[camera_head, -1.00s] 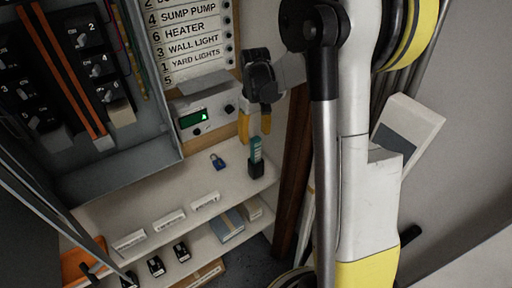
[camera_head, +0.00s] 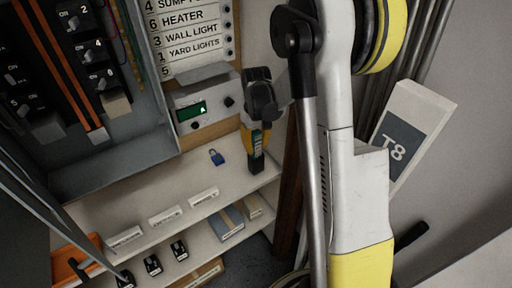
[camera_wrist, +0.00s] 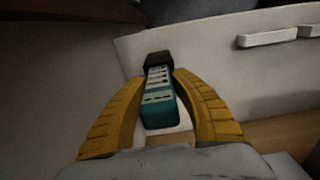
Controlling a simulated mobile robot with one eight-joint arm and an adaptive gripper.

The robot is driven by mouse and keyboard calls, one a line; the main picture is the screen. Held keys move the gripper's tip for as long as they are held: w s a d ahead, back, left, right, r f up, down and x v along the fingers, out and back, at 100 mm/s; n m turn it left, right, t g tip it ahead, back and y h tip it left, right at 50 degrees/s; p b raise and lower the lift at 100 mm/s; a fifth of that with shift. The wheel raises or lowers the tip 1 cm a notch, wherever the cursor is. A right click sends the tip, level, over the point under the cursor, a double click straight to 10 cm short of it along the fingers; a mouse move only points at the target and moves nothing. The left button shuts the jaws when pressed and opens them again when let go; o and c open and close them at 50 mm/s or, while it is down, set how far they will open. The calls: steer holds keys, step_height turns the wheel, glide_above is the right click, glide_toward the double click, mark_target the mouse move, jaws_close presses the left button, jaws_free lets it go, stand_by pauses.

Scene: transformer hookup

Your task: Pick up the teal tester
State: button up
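The teal tester (camera_head: 257,153) stands upright near the right end of the upper shelf, with its dark end down. In the wrist view the tester (camera_wrist: 158,92) lies between my two yellow fingers, its black end far and its teal end near. My gripper (camera_head: 256,140) is above the shelf with its fingers down around the tester's upper part. In the wrist view my gripper (camera_wrist: 159,80) has one finger on each side, with narrow gaps at the tips; it looks open. Firm contact does not show.
A blue padlock (camera_head: 216,157) lies left of the tester on the shelf (camera_head: 130,205). A grey meter box (camera_head: 205,106) with a green display is on the wall behind. White labels (camera_head: 165,217) line the shelf's front edge. A brown post (camera_head: 287,190) stands close on the right.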

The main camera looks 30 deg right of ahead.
mark_target(256, 132)
jaws_close()
step_height(256, 132, up, 10)
steer(key=p, duration=0.4)
stand_by(0.4)
